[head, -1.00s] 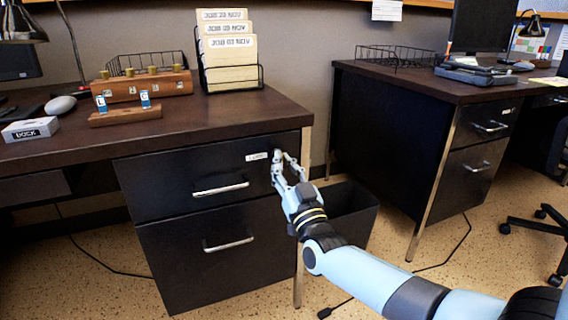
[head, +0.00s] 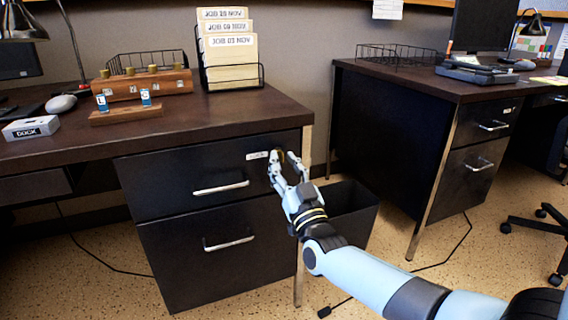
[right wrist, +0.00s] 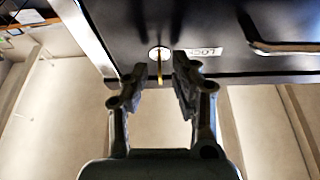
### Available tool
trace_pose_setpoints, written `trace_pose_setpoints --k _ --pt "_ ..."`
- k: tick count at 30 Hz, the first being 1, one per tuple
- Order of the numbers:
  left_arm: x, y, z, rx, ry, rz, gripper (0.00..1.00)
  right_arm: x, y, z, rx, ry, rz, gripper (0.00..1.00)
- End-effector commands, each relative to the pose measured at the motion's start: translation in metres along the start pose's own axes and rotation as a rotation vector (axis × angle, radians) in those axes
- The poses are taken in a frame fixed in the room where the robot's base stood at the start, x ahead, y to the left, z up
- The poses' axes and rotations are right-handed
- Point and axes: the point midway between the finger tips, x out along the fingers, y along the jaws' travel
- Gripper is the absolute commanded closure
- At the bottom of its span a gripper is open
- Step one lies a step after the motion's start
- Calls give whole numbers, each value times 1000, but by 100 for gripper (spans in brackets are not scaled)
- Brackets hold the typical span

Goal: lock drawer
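The upper drawer (head: 160,182) of the near dark desk is shut and has a metal handle and a small white label (head: 257,156). In the right wrist view the label (right wrist: 203,52) reads LOCK. Beside it is a round silver lock (right wrist: 153,52) with a thin gold key (right wrist: 159,72) sticking out. My right gripper (head: 284,157) is at the drawer's right front edge. In the right wrist view its fingers (right wrist: 159,78) stand open on either side of the key, with gaps on both sides. My left gripper is not in view.
A lower drawer (head: 215,265) sits below, also shut. A dark bin (head: 350,212) stands on the floor behind my right forearm. The desk top holds a wooden block with brass knobs (head: 142,86), a tag rack (head: 125,115) and a file holder (head: 230,75).

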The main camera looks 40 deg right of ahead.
Motion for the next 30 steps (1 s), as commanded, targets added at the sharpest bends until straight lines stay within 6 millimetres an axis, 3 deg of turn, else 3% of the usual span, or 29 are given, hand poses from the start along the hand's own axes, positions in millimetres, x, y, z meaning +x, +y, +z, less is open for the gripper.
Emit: trace_pose_setpoints --k 15,21,30 --pt "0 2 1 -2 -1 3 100 -100 0 1 0 -4 0 74" --pt "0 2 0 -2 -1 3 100 -116 0 1 0 -2 0 74" --pt "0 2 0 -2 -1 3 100 -118 0 1 1 -2 0 74"
